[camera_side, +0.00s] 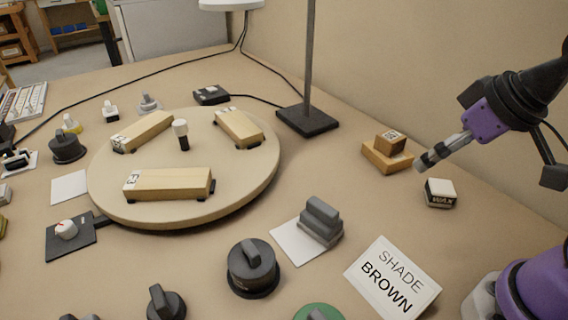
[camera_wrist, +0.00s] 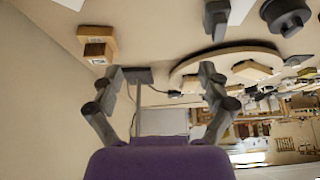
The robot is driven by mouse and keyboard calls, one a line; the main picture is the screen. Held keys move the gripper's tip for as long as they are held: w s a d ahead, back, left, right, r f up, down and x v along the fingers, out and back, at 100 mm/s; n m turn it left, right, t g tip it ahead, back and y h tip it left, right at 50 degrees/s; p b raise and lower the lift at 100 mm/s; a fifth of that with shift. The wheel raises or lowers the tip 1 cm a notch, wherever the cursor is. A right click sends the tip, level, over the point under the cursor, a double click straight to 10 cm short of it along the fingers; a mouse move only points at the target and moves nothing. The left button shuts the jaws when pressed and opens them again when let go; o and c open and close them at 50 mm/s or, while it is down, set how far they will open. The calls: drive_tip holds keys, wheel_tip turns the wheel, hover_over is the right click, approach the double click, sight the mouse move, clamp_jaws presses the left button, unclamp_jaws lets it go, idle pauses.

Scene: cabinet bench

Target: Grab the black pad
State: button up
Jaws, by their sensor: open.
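A small block with black sides, a white top and white lettering (camera_side: 440,193) lies on the bench at the right in the side view. It is the nearest dark pad-like thing to my gripper, but I cannot tell for sure that it is the black pad. I cannot make it out in the wrist view. My gripper (camera_side: 428,161) is above the bench, up and slightly left of that block in the side view, tilted down-left. In the wrist view its two fingers (camera_wrist: 160,75) stand apart with nothing between them.
A wooden block stack (camera_side: 388,158) stands just left of my gripper, also in the wrist view (camera_wrist: 97,43). A lamp base (camera_side: 307,121) with a pole stands behind. A round turntable (camera_side: 215,185) holds wooden blocks. A "SHADE BROWN" card (camera_side: 393,280) lies in front.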

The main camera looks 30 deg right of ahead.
idle(0.4)
drive_tip(key=w+a+r+n+g+y, duration=0.1)
drive_tip(key=w+a+r+n+y, duration=0.15)
drive_tip(key=w+a+n, duration=0.5)
drive_tip(key=n+g+y, duration=0.2)
drive_tip(key=n+g, duration=0.3)
drive_tip(key=n, duration=0.6)
approach(158, 295)
drive_tip(key=shift+m, duration=0.25)
drive_tip(key=x, duration=0.5)
drive_tip(key=shift+s, duration=0.3)
drive_tip(key=shift+w+x, duration=0.15)
drive_tip(key=shift+x, duration=1.2)
drive_tip(key=shift+w+x, duration=0.15)
drive_tip(key=shift+x, duration=1.2)
drive_tip(key=c, duration=1.1)
